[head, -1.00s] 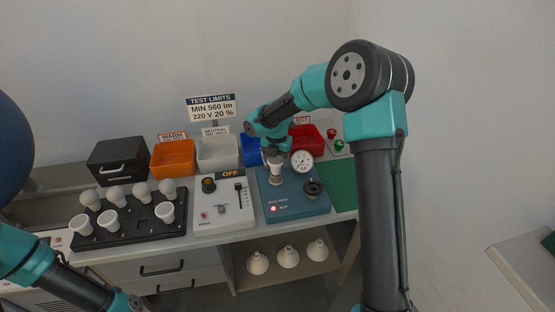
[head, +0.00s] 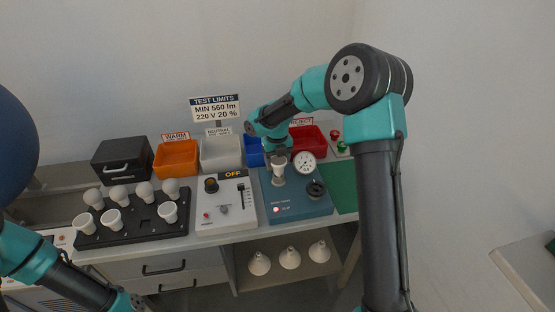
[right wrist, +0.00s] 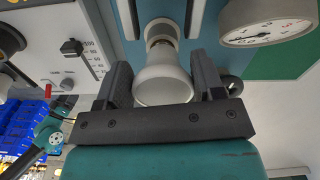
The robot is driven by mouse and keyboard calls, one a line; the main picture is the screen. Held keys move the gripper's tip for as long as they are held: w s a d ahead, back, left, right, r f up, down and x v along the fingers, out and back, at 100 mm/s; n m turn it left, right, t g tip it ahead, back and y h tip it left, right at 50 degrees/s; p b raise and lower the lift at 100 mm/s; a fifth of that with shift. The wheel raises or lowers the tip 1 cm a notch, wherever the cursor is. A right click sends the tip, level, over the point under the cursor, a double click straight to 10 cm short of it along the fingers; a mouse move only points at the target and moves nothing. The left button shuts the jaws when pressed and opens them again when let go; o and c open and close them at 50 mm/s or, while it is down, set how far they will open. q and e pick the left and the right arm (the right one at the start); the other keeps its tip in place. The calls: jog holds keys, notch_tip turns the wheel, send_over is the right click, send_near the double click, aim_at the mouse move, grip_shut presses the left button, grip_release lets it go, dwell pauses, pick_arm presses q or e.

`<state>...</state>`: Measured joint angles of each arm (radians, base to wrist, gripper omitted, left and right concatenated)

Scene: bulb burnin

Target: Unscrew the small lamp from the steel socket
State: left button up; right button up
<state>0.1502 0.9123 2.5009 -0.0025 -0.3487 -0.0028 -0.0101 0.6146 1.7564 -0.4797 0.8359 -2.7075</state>
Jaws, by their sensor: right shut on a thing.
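The small white lamp (head: 278,168) stands upright in the steel socket (head: 278,181) on the blue test unit (head: 300,209). My right gripper (head: 279,160) comes down over it from above. In the right wrist view, the two dark fingers of my right gripper (right wrist: 163,88) are on either side of the lamp's wide white body (right wrist: 163,80), shut on it. The lamp's narrow end meets the steel socket (right wrist: 161,32) in that view. In the head view my left arm shows at the lower left, but its gripper is not seen.
A round dial gauge (head: 305,162) and a dark knob (head: 316,189) sit close to the right of the socket. A control box (head: 223,222) marked OFF and a black rack (head: 142,225) of several lamps stand left. Orange (head: 176,158), white, blue and red bins line the back.

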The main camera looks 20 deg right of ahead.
jog(key=o, duration=0.8)
jog(key=shift+w+a, duration=0.1)
jog(key=m, duration=0.3)
jog(key=shift+s+d+m, duration=0.25)
jog(key=shift+m, duration=0.15)
jog(key=m, duration=0.5)
jog(key=shift+s+d, duration=0.2)
jog(key=shift+s, duration=0.1)
jog(key=m, duration=0.7)
jog(key=shift+s+d, duration=0.2)
jog(key=shift+s, duration=0.2)
jog(key=m, duration=0.7)
jog(key=shift+s+d, duration=0.25)
jog(key=shift+s, duration=0.1)
